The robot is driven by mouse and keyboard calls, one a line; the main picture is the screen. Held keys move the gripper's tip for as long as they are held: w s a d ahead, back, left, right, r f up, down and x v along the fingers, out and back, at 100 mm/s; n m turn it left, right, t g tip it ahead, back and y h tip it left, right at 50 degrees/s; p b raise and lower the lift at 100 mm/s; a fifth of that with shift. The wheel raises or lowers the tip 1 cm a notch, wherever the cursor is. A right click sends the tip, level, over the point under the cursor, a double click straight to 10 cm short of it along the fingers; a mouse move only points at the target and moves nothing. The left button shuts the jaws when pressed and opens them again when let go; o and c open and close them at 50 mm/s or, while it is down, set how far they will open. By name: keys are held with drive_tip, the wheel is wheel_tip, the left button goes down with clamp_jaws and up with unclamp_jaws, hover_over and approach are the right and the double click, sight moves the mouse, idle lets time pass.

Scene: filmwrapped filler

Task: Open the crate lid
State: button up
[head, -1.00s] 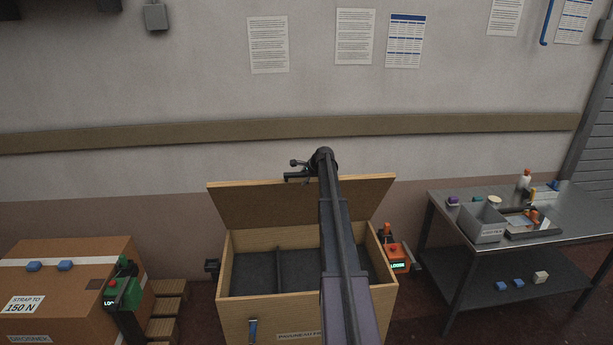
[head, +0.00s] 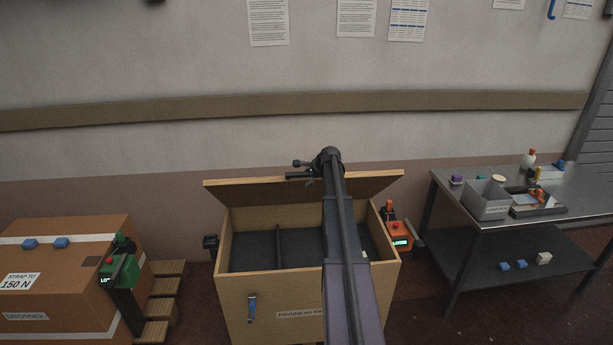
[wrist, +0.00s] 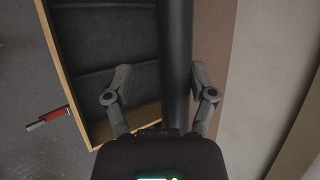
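The wooden crate (head: 235,300) stands in front of me with its top open and dark compartments (head: 255,248) showing. Its lid (head: 270,190) stands raised along the rear edge, near upright and seeming to lean toward me. My gripper (head: 303,171) is at the lid's top edge, left of my arm's end; contact cannot be told. In the wrist view my gripper's fingers (wrist: 161,75) are spread apart, with a dark bar between them in the picture. The crate (wrist: 75,90) lies below and left there. My arm hides part of the lid and the right compartment.
An orange device (head: 397,232) sits at the crate's right side. A metal table (head: 520,230) with bins stands at right. A strapped carton (head: 60,265) with a green tool (head: 125,270) is at left. The wall (head: 120,60) rises behind.

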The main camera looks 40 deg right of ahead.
drive_tip(key=shift+s+a+f+b, duration=0.4)
drive_tip(key=shift+f, duration=0.15)
